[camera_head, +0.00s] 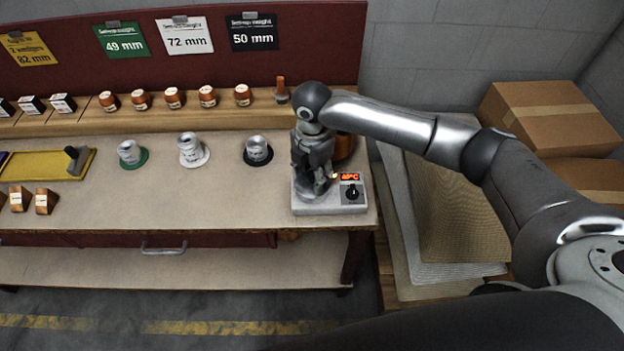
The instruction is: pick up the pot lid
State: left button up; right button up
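My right gripper (318,188) points down in front of a copper-brown pot (345,147) at the right end of the workbench. Only the pot's right side shows behind the gripper. I cannot make out the pot lid; the gripper and wrist cover that area. A grey heater unit (318,209) with a lit red display and a black knob stands below the gripper. The fingers overlap in this view, so I cannot tell whether they are open or hold anything. My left gripper is not in view.
The workbench (215,213) holds three pale spools on green, white and dark bases, and a yellow tray (48,166) at left. A wooden shelf (225,117) behind carries several small orange-brown items. Cardboard boxes (550,117) stand at right. The bench's front middle is clear.

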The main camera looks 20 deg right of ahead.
grip_shut()
jog(key=shift+r, duration=0.1)
